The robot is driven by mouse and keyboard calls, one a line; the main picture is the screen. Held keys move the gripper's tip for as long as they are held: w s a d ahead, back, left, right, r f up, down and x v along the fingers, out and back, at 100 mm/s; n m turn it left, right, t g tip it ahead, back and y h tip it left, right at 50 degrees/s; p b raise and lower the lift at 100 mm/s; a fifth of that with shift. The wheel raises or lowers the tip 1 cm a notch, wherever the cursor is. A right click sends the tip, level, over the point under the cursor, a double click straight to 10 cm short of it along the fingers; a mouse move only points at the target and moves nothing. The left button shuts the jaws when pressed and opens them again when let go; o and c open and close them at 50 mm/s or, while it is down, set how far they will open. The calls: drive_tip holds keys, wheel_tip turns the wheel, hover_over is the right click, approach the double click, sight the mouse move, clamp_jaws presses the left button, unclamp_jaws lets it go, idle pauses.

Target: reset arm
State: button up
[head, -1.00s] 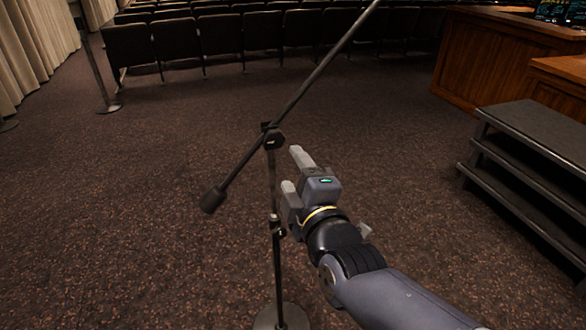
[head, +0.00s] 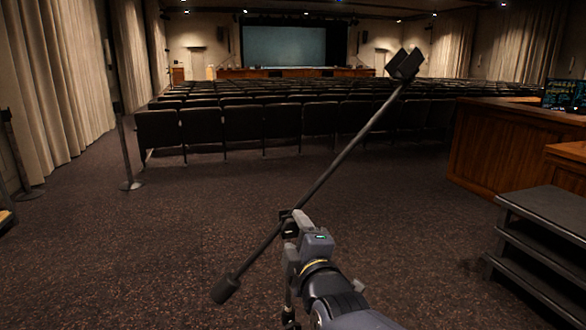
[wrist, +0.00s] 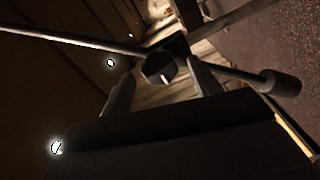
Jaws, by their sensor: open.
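My gripper (head: 295,234) is open and empty, at the pivot of a black microphone stand. In the head view its fingers overlap the stand's pivot clamp (head: 287,224); I cannot tell if they touch. In the wrist view the clamp's round knob (wrist: 158,69) shows between the two spread fingers, beyond them. The stand's long boom (head: 335,168) slants up to the right, to a dark clip (head: 405,65), and down left to a counterweight (head: 226,289). The counterweight also shows in the wrist view (wrist: 281,83). My arm hides part of the stand; its base is out of view.
Dark steps (head: 545,222) and a wooden desk (head: 490,150) with screens stand at the right. Rows of seats (head: 240,125) lie ahead, with a stage beyond. A thin post (head: 125,150) stands at the left, near curtains. Carpet (head: 170,240) between is clear.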

drive_tip(key=shift+w+a, duration=0.2)
drive_tip(key=shift+w, duration=0.5)
